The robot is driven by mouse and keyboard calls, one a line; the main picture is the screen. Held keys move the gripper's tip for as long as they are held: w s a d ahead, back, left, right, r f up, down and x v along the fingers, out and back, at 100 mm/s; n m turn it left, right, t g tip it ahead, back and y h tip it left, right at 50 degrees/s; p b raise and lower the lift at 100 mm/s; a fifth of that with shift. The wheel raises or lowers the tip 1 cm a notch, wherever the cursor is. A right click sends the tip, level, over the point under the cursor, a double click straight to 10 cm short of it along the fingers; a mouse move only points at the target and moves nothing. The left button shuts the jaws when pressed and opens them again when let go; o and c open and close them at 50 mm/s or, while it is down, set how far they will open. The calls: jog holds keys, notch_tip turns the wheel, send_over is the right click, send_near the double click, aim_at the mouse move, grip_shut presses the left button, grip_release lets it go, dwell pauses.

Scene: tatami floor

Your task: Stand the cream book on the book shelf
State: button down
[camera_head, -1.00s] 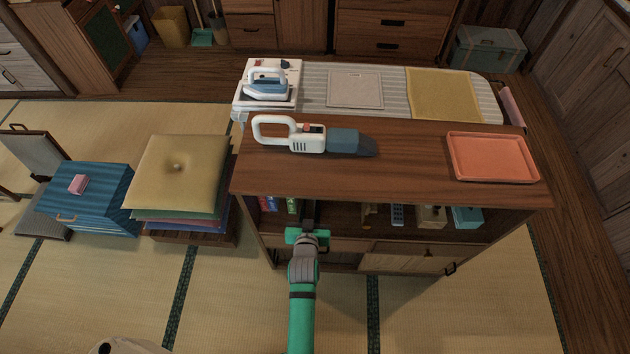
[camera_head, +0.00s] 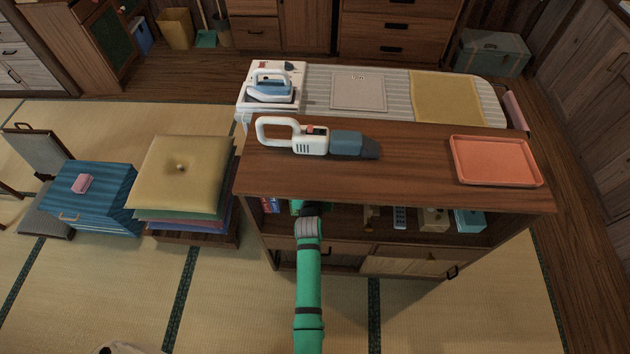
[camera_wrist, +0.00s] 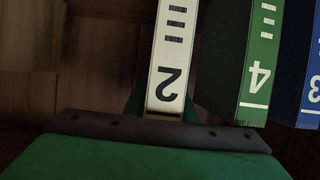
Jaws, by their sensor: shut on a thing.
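The cream book (camera_wrist: 170,60), marked with a 2, shows its spine in the middle of the wrist view. My gripper (camera_wrist: 166,112) is shut on its near end, with a green finger on either side. In the head view my gripper (camera_head: 309,208) reaches into the open front of the book shelf (camera_head: 400,180); its fingertips and the cream book are hidden under the top board. A green book (camera_wrist: 260,65) marked 4 and a blue book (camera_wrist: 312,70) marked 3 stand to the right of the cream book, apart from it.
A remote (camera_head: 400,217), a tan box (camera_head: 433,218) and a teal box (camera_head: 469,219) sit in the shelf right of my arm. A hand vacuum (camera_head: 318,139) and an orange tray (camera_head: 494,161) lie on top. Stacked cushions (camera_head: 180,175) stand left.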

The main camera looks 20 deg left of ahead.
jog(key=shift+w+f, duration=0.1)
jog(key=shift+f, duration=0.5)
jog(key=shift+a, duration=0.2)
jog(key=c, duration=1.7)
grip_release()
jog(key=shift+f, duration=0.15)
jog(key=shift+o, duration=1.1)
jog(key=shift+d, duration=0.3)
